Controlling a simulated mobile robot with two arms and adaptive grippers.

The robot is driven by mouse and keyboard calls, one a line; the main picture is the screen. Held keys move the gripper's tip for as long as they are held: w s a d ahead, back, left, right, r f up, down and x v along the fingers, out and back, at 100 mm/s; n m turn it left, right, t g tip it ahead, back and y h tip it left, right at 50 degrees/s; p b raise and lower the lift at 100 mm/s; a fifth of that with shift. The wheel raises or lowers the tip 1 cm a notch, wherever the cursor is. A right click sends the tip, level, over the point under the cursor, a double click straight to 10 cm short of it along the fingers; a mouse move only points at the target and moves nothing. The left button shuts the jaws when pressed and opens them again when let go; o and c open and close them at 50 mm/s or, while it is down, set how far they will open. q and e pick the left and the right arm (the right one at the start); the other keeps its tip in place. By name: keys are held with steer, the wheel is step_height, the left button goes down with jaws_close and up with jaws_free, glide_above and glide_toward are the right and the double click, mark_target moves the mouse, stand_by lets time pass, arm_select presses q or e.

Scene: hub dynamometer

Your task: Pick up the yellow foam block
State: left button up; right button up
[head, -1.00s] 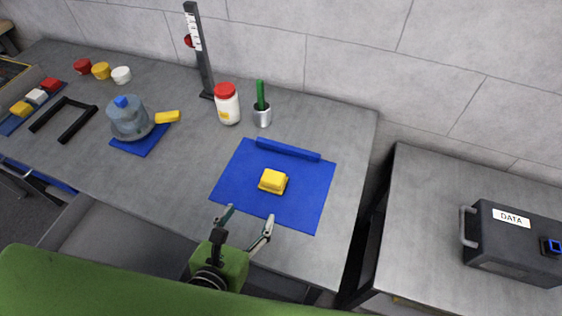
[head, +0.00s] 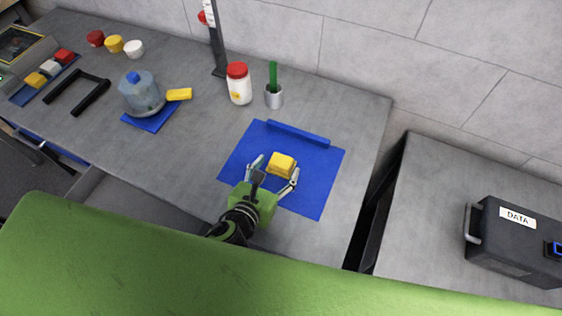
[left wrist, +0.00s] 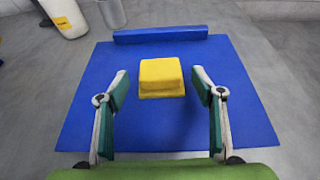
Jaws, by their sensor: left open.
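The yellow foam block (head: 282,165) lies on the blue mat (head: 316,199), near its middle. In the left wrist view the block (left wrist: 161,78) sits ahead of the fingertips, between their lines. My left gripper (head: 274,175) is open over the near part of the mat, its fingers pointing at the block. In the left wrist view the left gripper's two fingers (left wrist: 158,90) are spread wider than the block, with nothing between them. I cannot tell from these views whether a fingertip touches the block. My right gripper is not in view.
A blue bar (head: 298,133) lies along the mat's far edge. Behind it stand a white jar with red lid (head: 239,84) and a grey cup (head: 274,97) holding a green item. A dark DATA case (head: 515,240) sits on the right table. Bare table surrounds the mat.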

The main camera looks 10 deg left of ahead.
mark_target(281, 161)
arm_select(q)
steer(key=x, duration=0.4)
steer(key=shift+w+r, duration=0.2)
steer(key=shift+r, duration=0.05)
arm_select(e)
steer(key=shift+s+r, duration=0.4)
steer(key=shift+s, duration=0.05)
arm_select(q)
steer(key=shift+s, duration=0.1)
steer(key=c, duration=1.2)
steer(key=shift+r, duration=0.1)
